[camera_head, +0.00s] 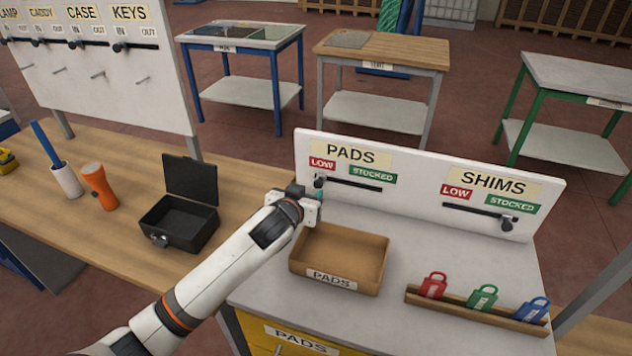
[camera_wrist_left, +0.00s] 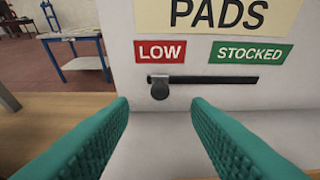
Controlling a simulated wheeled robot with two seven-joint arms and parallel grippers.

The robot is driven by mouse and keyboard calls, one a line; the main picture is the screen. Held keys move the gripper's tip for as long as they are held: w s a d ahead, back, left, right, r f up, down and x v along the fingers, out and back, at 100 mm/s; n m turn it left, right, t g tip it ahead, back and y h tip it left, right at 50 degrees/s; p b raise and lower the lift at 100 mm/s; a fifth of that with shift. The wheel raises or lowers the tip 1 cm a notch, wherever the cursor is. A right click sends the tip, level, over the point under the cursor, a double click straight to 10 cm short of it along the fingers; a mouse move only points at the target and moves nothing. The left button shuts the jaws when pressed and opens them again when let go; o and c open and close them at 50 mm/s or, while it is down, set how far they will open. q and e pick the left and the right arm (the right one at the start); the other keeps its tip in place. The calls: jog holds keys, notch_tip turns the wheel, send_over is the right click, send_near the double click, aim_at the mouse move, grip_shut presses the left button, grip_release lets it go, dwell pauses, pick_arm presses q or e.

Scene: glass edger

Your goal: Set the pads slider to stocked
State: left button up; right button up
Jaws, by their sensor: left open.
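The pads slider's dark knob (camera_wrist_left: 159,89) sits at the left end of its black slot (camera_wrist_left: 215,80), under the red LOW label (camera_wrist_left: 160,51). The green STOCKED label (camera_wrist_left: 250,53) is over the right part of the slot. In the head view the pads knob (camera_head: 319,182) shows just above my left gripper (camera_head: 316,197). In the left wrist view my left gripper's teal fingers (camera_wrist_left: 160,118) are apart, with the knob ahead of and between them, not visibly touched. My right gripper is not in view.
The shims slider knob (camera_head: 506,224) is at the right end, under its STOCKED label. A PADS bin (camera_head: 338,280) stands below the panel (camera_head: 400,205). A rack (camera_head: 478,312) holds red, green and blue padlocks. An open black box (camera_head: 180,222) is left of my arm.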

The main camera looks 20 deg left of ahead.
aim_at(317, 184)
pick_arm(q)
jog(key=x, duration=0.4)
jog(key=shift+w, duration=0.15)
jog(key=p+x, duration=0.1)
jog(key=x, duration=0.1)
jog(key=shift+w+f, duration=0.25)
jog(key=shift+w, duration=0.05)
jog(key=shift+w+f, duration=0.15)
jog(key=shift+w, duration=0.1)
grip_shut()
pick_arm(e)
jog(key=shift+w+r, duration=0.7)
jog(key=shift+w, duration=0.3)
